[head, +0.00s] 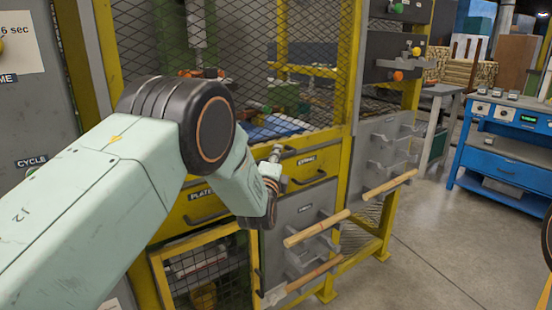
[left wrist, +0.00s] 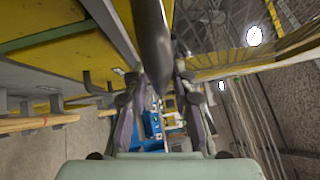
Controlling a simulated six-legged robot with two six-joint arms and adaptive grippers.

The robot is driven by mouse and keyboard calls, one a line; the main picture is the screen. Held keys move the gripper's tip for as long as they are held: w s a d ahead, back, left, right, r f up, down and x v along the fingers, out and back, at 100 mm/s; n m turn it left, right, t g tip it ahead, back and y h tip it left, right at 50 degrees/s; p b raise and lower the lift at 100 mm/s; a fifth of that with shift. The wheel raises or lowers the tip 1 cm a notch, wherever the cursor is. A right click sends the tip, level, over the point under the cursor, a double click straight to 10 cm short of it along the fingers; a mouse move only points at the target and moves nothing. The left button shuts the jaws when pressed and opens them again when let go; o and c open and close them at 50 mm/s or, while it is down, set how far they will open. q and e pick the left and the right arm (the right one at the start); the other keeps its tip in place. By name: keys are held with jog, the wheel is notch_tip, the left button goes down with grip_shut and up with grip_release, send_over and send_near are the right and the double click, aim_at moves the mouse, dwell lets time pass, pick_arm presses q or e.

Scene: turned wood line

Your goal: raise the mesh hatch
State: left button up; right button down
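The mesh hatch (head: 300,75) is a dark wire-mesh panel in a yellow frame, upright on the front of the machine in the head view. Its lower yellow rail runs just above the drawers. My left gripper (head: 274,154) is in front of that rail, partly hidden by my own wrist. In the left wrist view, my left gripper (left wrist: 160,78) has its fingers spread apart. A dark rounded bar (left wrist: 152,45) comes down from the top between them, with a gap visible on the right side; contact cannot be told. My right gripper is not in view.
Yellow drawers (head: 308,165) with dark handles lie below the hatch. Wooden rods (head: 318,229) stick out from grey holders at the lower right. A lower mesh door (head: 205,280) is beneath. A blue bench (head: 510,155) stands at the right, with clear floor (head: 430,240) before it.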

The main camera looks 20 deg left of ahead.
pick_arm(q)
grip_shut()
dwell(0.3)
jog(key=shift+r, duration=0.1)
notch_tip(320, 180, up, 48)
jog(key=p, duration=2.8)
jog(key=shift+r+p, duration=0.25)
jog(key=shift+p, duration=0.05)
jog(key=shift+f, duration=0.1)
jog(key=shift+o, duration=1.7)
grip_release()
